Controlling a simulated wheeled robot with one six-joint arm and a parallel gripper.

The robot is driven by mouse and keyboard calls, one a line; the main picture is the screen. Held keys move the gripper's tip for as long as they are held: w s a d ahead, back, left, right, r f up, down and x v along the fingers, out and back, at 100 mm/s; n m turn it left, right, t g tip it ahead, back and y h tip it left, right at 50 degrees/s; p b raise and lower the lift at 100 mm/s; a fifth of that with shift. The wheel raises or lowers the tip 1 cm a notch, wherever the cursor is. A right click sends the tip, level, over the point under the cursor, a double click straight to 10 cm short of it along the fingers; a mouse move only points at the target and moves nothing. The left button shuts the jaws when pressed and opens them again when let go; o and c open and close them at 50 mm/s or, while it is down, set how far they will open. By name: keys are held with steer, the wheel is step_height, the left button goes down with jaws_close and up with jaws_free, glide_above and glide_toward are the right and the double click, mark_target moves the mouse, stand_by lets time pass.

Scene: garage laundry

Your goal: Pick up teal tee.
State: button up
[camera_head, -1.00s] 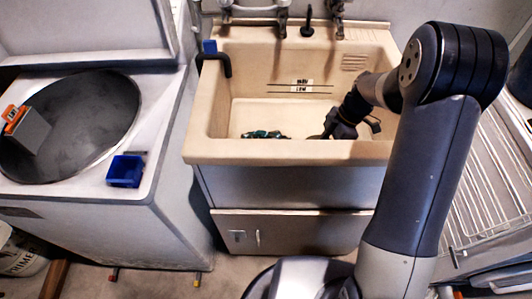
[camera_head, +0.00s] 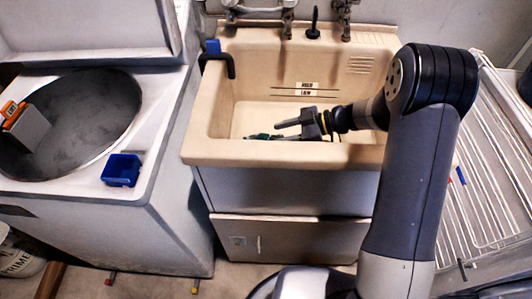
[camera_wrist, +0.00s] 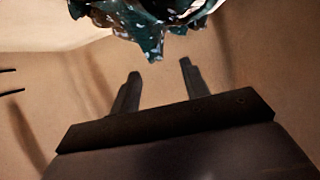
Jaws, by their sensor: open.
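The teal tee (camera_wrist: 150,22) is a crumpled dark teal cloth with pale patches at the top of the wrist view. In the head view only a small part of the teal tee (camera_head: 262,136) shows above the front rim of the sink (camera_head: 290,157). My gripper (camera_head: 278,131) is inside the basin, level and pointing left, close to the tee. In the wrist view the two fingers of my gripper (camera_wrist: 159,72) are apart with nothing between them. The tee lies beyond the fingertips. The front rim hides most of the basin floor.
A washer with an open round drum (camera_head: 75,120) stands at left, with a blue bin (camera_head: 122,170) on its edge. A black hook-shaped piece (camera_head: 222,62) sits on the sink's left rim. Taps (camera_head: 288,20) are at the back. A wire rack (camera_head: 490,170) stands at right.

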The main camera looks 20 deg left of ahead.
mark_target(271, 136)
steer(key=x, duration=0.5)
steer(key=shift+a+f+p, duration=0.25)
steer(key=shift+f+p, duration=0.05)
steer(key=shift+f, duration=0.05)
steer(key=shift+w, duration=0.1)
steer(key=shift+c, duration=0.3)
jaws_close()
